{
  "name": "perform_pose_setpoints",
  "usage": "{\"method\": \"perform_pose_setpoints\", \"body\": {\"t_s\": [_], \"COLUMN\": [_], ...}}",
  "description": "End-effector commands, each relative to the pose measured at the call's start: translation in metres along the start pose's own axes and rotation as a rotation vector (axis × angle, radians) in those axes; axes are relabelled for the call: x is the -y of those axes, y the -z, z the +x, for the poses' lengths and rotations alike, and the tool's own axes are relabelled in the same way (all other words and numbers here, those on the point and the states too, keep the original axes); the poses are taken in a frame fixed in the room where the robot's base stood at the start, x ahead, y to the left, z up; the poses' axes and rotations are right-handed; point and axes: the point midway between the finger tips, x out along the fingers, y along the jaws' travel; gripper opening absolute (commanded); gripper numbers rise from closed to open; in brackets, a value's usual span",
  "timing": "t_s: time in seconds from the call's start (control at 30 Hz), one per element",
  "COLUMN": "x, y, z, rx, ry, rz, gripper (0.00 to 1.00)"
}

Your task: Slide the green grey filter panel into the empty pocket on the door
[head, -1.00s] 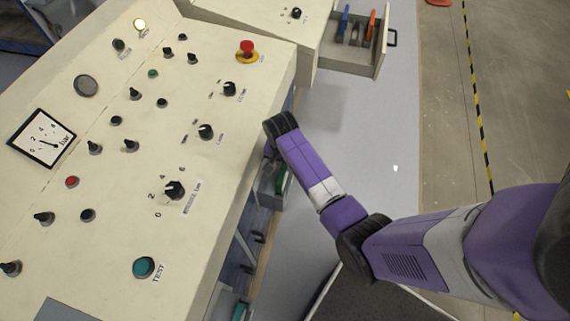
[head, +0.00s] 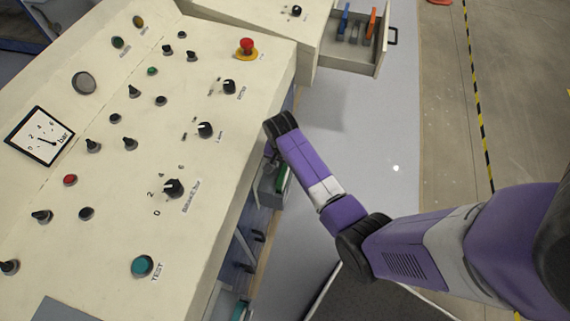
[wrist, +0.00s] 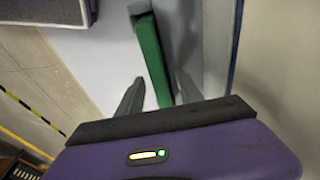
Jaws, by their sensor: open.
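The green grey filter panel (wrist: 152,60) shows in the wrist view as a long green strip with a grey end at the top. My gripper (wrist: 160,82) is open, with one finger on each side of the strip; I cannot tell whether either touches it. In the head view a green edge (head: 283,178) shows beside a grey holder (head: 268,190) below the console's side, near my wrist. My fingers are hidden there. I cannot make out the door's empty pocket.
The cream control console (head: 110,190) with knobs and a red stop button (head: 246,46) stands left of my arm. An open drawer (head: 352,62) holding blue, grey and orange pieces juts out at the top. Open floor (head: 350,130) lies right of the console.

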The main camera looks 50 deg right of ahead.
Motion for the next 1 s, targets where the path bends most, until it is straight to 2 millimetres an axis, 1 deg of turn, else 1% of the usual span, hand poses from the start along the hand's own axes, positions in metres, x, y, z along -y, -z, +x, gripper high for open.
{"method": "perform_pose_setpoints", "body": {"t_s": [0.07,0.17,0.4,0.53,0.7,1.0], "x": [0.0,0.001,0.001,0.001,0.0,0.0], "y": [0.0,0.0,0.001,0.0,0.0,0.0], "z": [-0.004,-0.015,-0.055,-0.07,-0.077,-0.078], "rx": [-0.001,-0.002,-0.003,-0.002,0.0,0.0], "ry": [0.0,0.002,0.003,0.002,0.0,0.0], "rz": [0.0,-0.001,0.0,0.0,0.0,0.0], "gripper": [0.43,0.43,0.43,0.43,0.43,0.43]}}
